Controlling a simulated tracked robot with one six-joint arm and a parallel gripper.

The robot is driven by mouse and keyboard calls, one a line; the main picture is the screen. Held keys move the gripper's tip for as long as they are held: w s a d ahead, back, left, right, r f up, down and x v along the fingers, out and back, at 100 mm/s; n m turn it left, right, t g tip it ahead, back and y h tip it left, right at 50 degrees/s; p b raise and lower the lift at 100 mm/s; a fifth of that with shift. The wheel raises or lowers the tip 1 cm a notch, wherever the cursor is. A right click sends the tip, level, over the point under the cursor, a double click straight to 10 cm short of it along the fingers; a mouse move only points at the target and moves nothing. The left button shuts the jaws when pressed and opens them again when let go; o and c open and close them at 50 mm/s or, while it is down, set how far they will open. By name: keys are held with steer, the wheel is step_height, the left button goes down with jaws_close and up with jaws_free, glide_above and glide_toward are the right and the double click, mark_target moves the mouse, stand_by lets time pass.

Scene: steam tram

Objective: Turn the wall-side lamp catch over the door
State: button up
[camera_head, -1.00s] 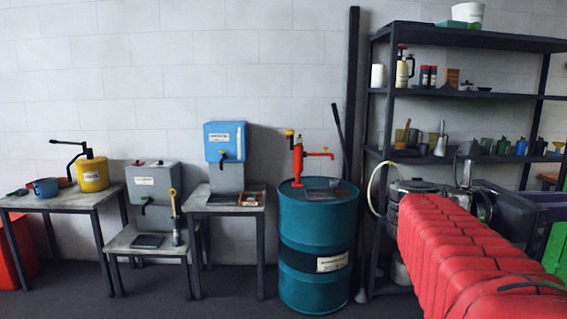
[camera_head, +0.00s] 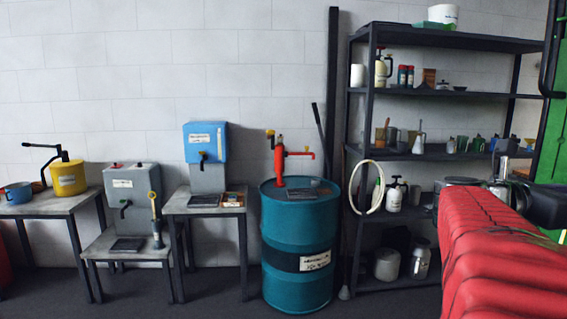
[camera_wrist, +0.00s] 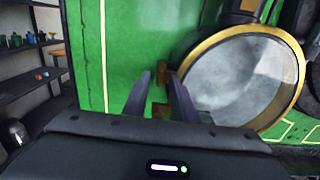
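The round lamp (camera_wrist: 245,82) has a brass rim and a cloudy glass face, and fills the right of the wrist view. A small brown-brass catch or hinge piece (camera_wrist: 161,109) sits at its left edge, against the green tram panel (camera_wrist: 128,45). My gripper (camera_wrist: 160,76) is in front of that edge. Its two dark fingers are apart, with the small brass fitting showing between and behind them. I cannot tell whether they touch it. In the head view the green tram side (camera_head: 553,140) shows at the right edge; the lamp and catch are not visible there.
A dark shelf rack (camera_head: 445,92) with cans and bottles stands by the wall, and also shows at left in the wrist view (camera_wrist: 35,45). A blue drum (camera_head: 297,250) with a red pump stands left of it. Small tables (camera_head: 45,205) line the wall further left.

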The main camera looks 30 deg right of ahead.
steer(key=shift+s+d, duration=0.3)
steer(key=shift+d, duration=0.3)
steer(key=shift+c, duration=0.3)
jaws_close()
